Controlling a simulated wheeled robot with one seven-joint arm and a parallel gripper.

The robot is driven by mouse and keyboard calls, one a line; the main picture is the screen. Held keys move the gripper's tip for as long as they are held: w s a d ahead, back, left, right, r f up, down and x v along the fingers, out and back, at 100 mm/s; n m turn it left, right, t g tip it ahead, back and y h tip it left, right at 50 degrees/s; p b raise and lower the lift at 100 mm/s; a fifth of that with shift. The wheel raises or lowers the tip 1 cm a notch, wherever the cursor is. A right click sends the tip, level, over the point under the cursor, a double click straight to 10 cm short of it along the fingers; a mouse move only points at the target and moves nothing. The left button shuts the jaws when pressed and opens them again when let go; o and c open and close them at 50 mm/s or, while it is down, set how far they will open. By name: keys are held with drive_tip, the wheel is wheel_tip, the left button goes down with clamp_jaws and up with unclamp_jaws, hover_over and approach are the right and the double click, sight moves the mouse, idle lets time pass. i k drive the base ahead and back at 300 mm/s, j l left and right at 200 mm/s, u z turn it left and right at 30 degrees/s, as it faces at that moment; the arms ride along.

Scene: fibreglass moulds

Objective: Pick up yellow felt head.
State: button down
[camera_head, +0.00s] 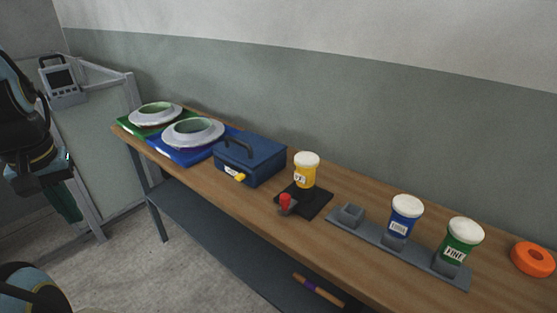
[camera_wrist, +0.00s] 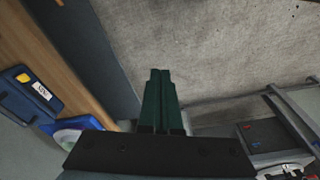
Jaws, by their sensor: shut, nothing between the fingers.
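The yellow felt head (camera_head: 306,170) is a yellow cylinder with a white top and a white label. It stands upright on a black plate (camera_head: 317,202) on the wooden bench, behind a small red knob (camera_head: 285,203). It cannot be made out in the wrist view. My gripper (camera_wrist: 160,73) has green fingers pressed together, empty, over the grey floor beside the bench. In the head view my gripper (camera_head: 65,205) hangs at the left, off the bench's end and far from the yellow head.
A grey rack (camera_head: 345,228) holds blue (camera_head: 403,216) and green (camera_head: 460,240) heads. A blue case (camera_head: 262,163) with a small yellow tag stands left of the plate. Moulds on trays fill the bench's left end. An orange ring (camera_head: 533,259) lies right. A grey framed panel (camera_head: 100,150) stands near my arm.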

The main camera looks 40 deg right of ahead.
sight(306, 162)
drive_tip(key=i+j+z, duration=0.2)
drive_tip(key=z, duration=0.3)
drive_tip(key=i+j+z, duration=0.3)
drive_tip(key=z, duration=0.2)
drive_tip(key=i+j+z, duration=0.1)
drive_tip(key=i+j, duration=0.05)
drive_tip(key=i, duration=0.05)
